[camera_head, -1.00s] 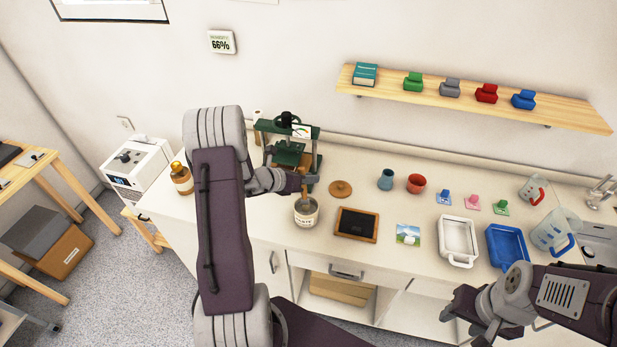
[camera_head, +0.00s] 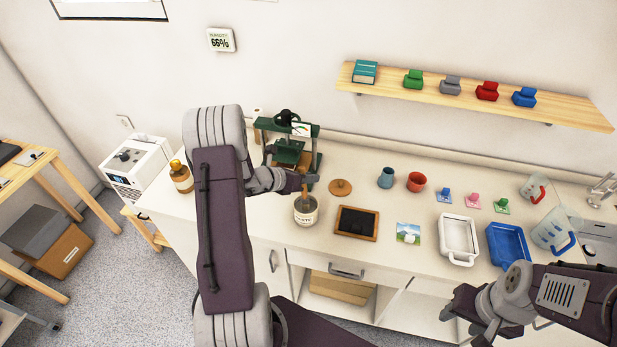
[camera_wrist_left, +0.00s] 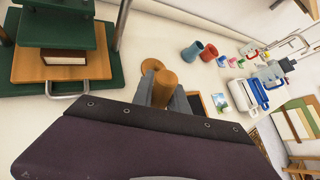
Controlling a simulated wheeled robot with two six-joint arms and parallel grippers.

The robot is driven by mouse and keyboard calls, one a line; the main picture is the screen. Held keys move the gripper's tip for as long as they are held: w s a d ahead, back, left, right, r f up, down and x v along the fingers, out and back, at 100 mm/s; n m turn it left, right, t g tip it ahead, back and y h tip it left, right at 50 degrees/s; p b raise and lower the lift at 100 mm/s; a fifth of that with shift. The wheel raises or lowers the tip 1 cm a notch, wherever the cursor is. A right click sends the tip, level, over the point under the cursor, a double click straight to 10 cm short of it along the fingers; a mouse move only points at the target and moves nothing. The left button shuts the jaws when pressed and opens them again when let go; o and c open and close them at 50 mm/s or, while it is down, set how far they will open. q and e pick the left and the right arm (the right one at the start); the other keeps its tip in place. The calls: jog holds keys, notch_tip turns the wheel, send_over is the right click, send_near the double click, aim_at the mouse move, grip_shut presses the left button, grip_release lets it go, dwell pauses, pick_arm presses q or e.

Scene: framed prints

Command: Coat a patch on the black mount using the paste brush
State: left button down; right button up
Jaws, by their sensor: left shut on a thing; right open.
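The paste jar (camera_head: 305,214) stands on the counter, pale with dark lettering. The wooden handle of the paste brush (camera_head: 304,191) stands at the jar's mouth; its bristle end is hidden. My left gripper (camera_head: 301,181) is shut on the brush handle above the jar. In the left wrist view the round handle (camera_wrist_left: 164,86) is between my fingers. The black mount (camera_head: 357,222) lies flat in a wooden frame just right of the jar, partly showing in the left wrist view (camera_wrist_left: 195,103). My right gripper (camera_head: 459,314) is open and empty before the counter's front edge.
A green press (camera_head: 291,153) stands behind my left gripper. A round wooden lid (camera_head: 340,188) lies behind the frame. A small picture (camera_head: 408,234), a white tray (camera_head: 458,241) and a blue tray (camera_head: 507,247) lie to the right. Blue (camera_head: 386,178) and red (camera_head: 416,182) cups stand behind.

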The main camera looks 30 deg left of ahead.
pick_arm(q)
jog(key=shift+f+b, duration=0.3)
jog(key=shift+b, duration=0.05)
dwell(1.3)
notch_tip(320, 180, up, 7)
jog(key=p, duration=0.5)
dwell(0.5)
